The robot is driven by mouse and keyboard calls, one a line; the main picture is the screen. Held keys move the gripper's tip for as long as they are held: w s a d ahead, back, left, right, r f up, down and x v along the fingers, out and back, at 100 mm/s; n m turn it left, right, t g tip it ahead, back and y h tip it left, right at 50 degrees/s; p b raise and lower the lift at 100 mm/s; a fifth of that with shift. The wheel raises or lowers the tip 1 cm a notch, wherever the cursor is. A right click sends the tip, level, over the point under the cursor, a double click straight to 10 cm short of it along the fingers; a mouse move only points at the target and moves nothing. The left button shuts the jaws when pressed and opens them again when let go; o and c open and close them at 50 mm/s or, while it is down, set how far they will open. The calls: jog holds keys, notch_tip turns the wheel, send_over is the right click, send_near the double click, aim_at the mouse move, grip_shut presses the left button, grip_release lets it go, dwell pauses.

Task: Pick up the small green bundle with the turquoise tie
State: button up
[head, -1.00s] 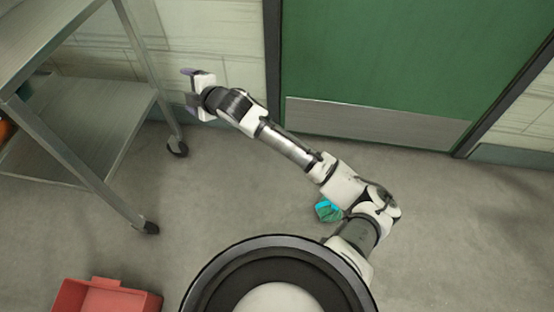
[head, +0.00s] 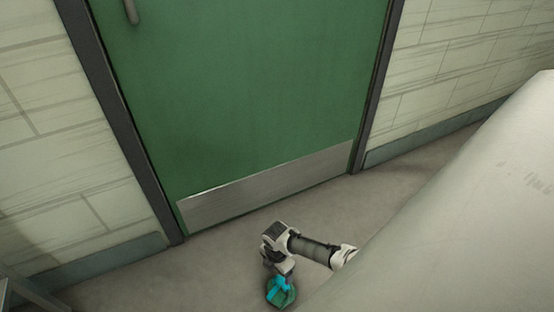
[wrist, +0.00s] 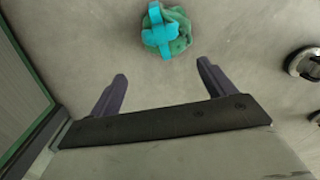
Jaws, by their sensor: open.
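The small green bundle with the turquoise tie (head: 281,292) lies on the floor near the bottom of the head view. It also shows at the top middle of the wrist view (wrist: 177,37), with the turquoise tie crossing over it. My gripper (wrist: 161,82) is open and empty, its two dark fingers apart. The bundle is beyond the fingertips, roughly centred between them, and not between the fingers. In the head view my arm's end is just above and behind the bundle, and its fingers are hard to make out.
A green door (head: 240,100) with a metal kick plate (head: 270,185) stands behind the bundle. Pale block walls flank it. A large pale surface, perhaps part of my own arm, covers the lower right. Grey floor (head: 190,275) left of the bundle is clear.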

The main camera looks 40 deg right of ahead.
notch_tip(320, 180, down, 7)
jog(key=shift+r+b, duration=0.2)
jog(key=shift+b, duration=0.65)
jog(key=f, duration=0.1)
jog(key=f+b, duration=0.1)
jog(key=f, duration=0.1)
jog(key=d+f+b, duration=0.1)
jog(key=f, duration=0.1)
jog(key=shift+s+f, duration=0.1)
jog(key=shift+s, duration=0.2)
jog(key=c, duration=1.5)
jog(key=shift+c, duration=0.2)
